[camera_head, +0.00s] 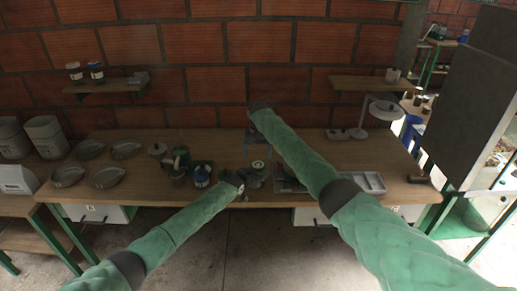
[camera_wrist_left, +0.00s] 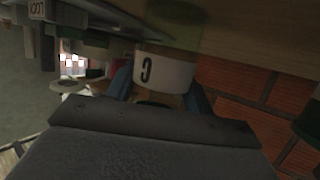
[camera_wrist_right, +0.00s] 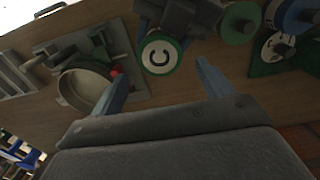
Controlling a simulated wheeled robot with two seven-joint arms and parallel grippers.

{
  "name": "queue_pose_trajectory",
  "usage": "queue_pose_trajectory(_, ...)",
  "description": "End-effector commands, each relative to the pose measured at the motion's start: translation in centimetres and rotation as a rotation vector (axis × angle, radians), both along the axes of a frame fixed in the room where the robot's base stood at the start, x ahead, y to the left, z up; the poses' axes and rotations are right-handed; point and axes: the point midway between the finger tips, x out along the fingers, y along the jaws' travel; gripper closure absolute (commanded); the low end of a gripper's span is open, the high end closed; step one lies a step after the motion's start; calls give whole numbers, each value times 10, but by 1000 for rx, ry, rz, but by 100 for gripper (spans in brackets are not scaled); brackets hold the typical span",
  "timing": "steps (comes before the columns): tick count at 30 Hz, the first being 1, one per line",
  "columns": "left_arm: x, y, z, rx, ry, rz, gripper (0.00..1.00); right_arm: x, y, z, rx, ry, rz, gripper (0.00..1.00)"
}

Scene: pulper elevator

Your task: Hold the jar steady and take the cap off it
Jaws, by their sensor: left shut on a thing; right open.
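The jar (camera_wrist_left: 165,70) is pale with a black letter C on its side. Its round cap (camera_wrist_right: 160,54) has a white top marked C and a green rim, and is seated on the jar; it also shows in the head view (camera_head: 258,165). My left gripper (camera_head: 241,181) is shut on the jar's body from the left, with fingers on both sides in the left wrist view. My right gripper (camera_wrist_right: 164,72) points down above the cap. It is open, its fingers spread wider than the cap and apart from it. The jar's base is hard to make out.
A blue-lidded jar (camera_head: 202,174) and a green device (camera_head: 181,157) stand left of the jar. A round pan (camera_wrist_right: 85,88) and a compartment tray (camera_head: 368,182) are on the other side. Several shallow dishes (camera_head: 107,177) lie farther left. The workbench's (camera_head: 310,150) back middle is clear.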

Motion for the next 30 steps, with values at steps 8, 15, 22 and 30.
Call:
queue_pose_trajectory(8, 0, 0, 0, 0, 0, 0, 100, 0, 0, -38, -2, 1, 0, 21)
queue_pose_trajectory(15, 0, 0, 0, 0, 0, 0, 100, 0, 0, -52, -1, -1, 1, 21)
queue_pose_trajectory(22, 0, 0, 0, 0, 0, 0, 100, 0, 0, -54, 0, -1, 1, 21)
queue_pose_trajectory(30, 0, 0, 0, 0, 0, 0, 100, 0, 0, -54, 0, -1, 1, 62)
